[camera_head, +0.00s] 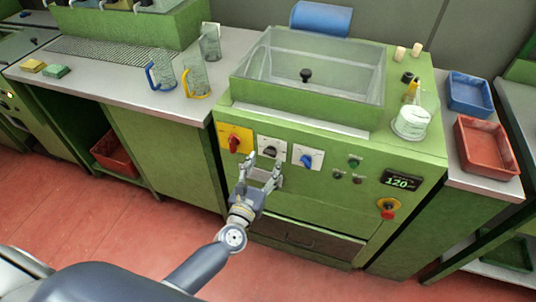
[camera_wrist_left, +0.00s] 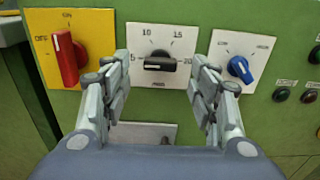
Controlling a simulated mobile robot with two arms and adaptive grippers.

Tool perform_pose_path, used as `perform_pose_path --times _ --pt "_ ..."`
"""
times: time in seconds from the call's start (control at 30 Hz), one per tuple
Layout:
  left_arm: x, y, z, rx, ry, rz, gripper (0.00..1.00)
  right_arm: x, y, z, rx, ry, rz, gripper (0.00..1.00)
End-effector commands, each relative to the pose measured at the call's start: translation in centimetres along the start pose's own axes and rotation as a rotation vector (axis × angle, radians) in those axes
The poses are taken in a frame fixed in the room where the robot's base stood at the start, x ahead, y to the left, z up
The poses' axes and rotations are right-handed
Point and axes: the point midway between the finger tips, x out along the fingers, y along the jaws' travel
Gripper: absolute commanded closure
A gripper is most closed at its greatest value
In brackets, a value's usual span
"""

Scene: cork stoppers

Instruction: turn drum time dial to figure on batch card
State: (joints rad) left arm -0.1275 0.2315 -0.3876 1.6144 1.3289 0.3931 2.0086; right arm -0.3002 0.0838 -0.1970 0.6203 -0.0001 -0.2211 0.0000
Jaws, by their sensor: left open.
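The drum time dial is a black knob (camera_wrist_left: 158,62) on a white plate marked 5, 10, 15 and 20. I cannot make out a batch card. My right gripper is not in view.
A red switch (camera_wrist_left: 68,57) on a yellow plate is left of the dial; a blue knob (camera_wrist_left: 240,68) is right of it. A display (camera_head: 400,182) reads 120, above a red stop button (camera_head: 388,210). A glass beaker (camera_head: 414,118) stands on the machine's right top.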

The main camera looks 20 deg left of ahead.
Motion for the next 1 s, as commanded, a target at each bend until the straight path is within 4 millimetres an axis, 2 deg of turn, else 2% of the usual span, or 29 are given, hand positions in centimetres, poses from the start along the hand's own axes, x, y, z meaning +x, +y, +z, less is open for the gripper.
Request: perform_pose_path --times 0.1,0.3,0.67,0.8,0.87,1.0 --pt "1.9 0.0 0.1 0.000 -0.001 -0.001 0.45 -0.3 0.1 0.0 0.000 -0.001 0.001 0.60" --pt "3.5 0.0 0.0 0.001 0.000 0.000 0.45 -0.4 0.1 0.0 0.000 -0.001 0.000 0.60" --pt "3.9 0.0 -0.1 0.001 0.002 -0.001 0.45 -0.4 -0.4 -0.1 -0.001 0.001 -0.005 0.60" --pt "3.9 0.0 -0.1 0.001 0.002 -0.001 0.77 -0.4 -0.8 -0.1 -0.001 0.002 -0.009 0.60" --pt "3.9 0.0 -0.1 0.001 0.001 0.000 0.89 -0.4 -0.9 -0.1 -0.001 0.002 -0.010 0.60" --pt "3.9 0.0 -0.1 0.002 0.001 0.000 0.89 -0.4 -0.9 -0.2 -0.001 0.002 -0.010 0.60"
